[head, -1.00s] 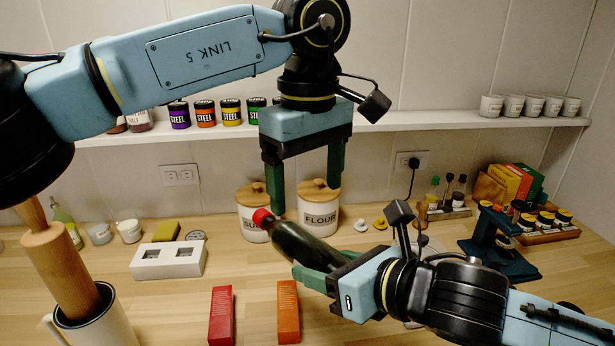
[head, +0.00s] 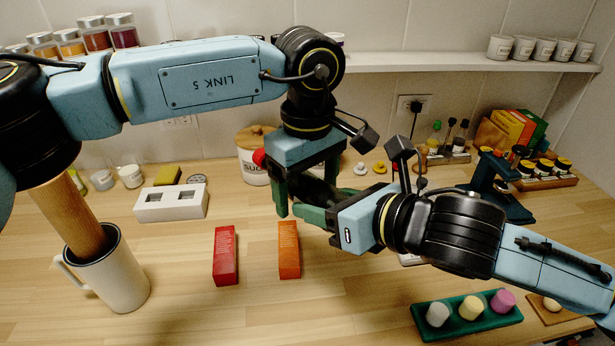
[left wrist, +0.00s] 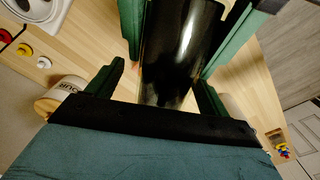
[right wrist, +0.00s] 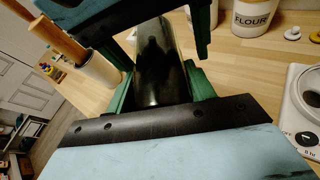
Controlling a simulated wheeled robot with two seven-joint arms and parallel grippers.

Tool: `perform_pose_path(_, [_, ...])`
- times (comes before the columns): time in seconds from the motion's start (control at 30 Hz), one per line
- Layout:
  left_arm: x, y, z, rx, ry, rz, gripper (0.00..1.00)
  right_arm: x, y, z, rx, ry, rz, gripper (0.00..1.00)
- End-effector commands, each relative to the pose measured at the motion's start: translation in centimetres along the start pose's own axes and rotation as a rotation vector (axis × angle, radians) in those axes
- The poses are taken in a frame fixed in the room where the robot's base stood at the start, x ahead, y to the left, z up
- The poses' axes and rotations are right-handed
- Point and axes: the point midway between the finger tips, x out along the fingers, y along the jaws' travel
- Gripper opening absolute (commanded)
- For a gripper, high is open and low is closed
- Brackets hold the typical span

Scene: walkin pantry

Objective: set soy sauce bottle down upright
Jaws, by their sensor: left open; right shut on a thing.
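The soy sauce bottle (head: 318,190) is dark and glossy with a red cap (head: 259,158). It is held tilted in the air above the counter, cap end to the left. My right gripper (head: 308,213) is shut on it from the right. My left gripper (head: 308,188) comes from above, open, with its fingers on either side of the bottle; contact is unclear. The bottle body fills the middle of the left wrist view (left wrist: 178,50) and the right wrist view (right wrist: 157,65). The left gripper and arm partly hide it in the head view.
A green tray (head: 425,325) sits front right, a mug (head: 118,275) left. The front middle counter is clear.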

Motion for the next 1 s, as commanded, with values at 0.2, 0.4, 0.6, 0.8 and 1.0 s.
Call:
perform_pose_path(0.2, [-0.04,0.0,-0.01,0.0,0.0,0.0,0.68,-0.06,0.05,0.25,-0.002,-0.007,0.001,0.07])
perform_pose_path(0.4, [-0.08,0.04,0.0,0.0,0.0,0.002,0.42,-0.06,0.11,0.23,-0.002,-0.007,0.003,0.07])
perform_pose_path(0.6, [-0.12,0.12,0.05,0.001,-0.001,0.005,0.16,-0.08,0.31,0.2,-0.001,-0.007,0.009,0.07])
perform_pose_path(0.8, [-0.28,0.2,0.09,0.002,-0.001,0.009,0.07,-0.08,0.39,0.14,-0.001,-0.005,0.012,0.71])
perform_pose_path(1.0, [-0.24,0.13,0.04,0.001,0.0,0.006,0.07,-0.04,0.19,0.07,0.0,-0.002,0.006,0.79])
